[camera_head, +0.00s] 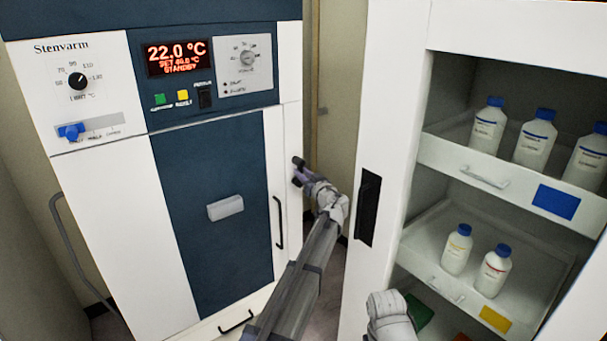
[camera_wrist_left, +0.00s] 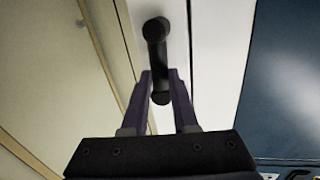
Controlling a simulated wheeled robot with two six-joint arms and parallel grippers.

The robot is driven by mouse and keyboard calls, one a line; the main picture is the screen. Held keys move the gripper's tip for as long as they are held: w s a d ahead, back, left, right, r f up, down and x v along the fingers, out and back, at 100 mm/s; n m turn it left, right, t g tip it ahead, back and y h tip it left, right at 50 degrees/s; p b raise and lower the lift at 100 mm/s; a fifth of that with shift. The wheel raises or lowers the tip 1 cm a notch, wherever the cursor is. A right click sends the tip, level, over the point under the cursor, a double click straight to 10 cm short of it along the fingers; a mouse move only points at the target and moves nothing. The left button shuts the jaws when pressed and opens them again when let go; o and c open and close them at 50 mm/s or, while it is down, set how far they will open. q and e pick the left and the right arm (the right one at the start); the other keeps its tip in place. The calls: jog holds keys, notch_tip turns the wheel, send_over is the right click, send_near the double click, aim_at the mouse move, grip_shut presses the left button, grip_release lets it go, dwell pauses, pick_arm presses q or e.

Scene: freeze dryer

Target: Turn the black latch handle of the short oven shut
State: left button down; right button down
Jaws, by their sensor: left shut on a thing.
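The oven (camera_head: 205,200) is a white and dark blue cabinet marked Stenvarm at the left of the head view. Its door looks closed. The black latch handle (camera_head: 298,161) is on the oven's right edge, and in the left wrist view it shows as a short black bar (camera_wrist_left: 155,45) with rounded ends on a white panel. My left gripper (camera_head: 300,177) is at this handle, with its purple fingers (camera_wrist_left: 160,90) on either side of the handle's near end, shut on it. My right gripper is out of view; only a pale arm part shows at the bottom.
A white cabinet (camera_head: 385,120) stands open at the right, with drawers (camera_head: 480,175) of white bottles. A long black door handle (camera_head: 279,222) and a grey block (camera_head: 225,208) are on the oven front. A narrow gap separates oven and cabinet.

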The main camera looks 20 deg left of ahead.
pick_arm(q)
jog(key=m, duration=0.1)
jog(key=m+p, duration=0.1)
jog(key=m, duration=0.1)
jog(key=s+r+m+p, duration=0.1)
jog(key=shift+a+m+g, duration=0.3)
jog(key=shift+a+g, duration=0.05)
jog(key=shift+g, duration=0.05)
jog(key=m+p, duration=0.1)
jog(key=m, duration=0.1)
jog(key=m+g+p, duration=0.1)
jog(key=m, duration=0.1)
jog(key=shift+s+a+r+p, duration=0.2)
jog(key=shift+s+r+p, duration=0.05)
jog(key=shift+r+p, duration=0.1)
jog(key=m, duration=0.1)
jog(key=m+g+p, duration=0.1)
jog(key=m, duration=0.1)
jog(key=shift+s+a+r, duration=0.1)
jog(key=shift+s+r, duration=0.05)
jog(key=shift+r, duration=0.25)
jog(key=shift+r+m+g+y+p, duration=0.2)
jog(key=shift+m+p, duration=0.2)
jog(key=shift+m, duration=0.45)
jog(key=shift+r+m+g+y+p, duration=0.2)
jog(key=shift+m+p, duration=0.15)
jog(key=shift+m, duration=0.5)
jog(key=c, duration=0.7)
grip_release()
jog(key=shift+s+r, duration=0.1)
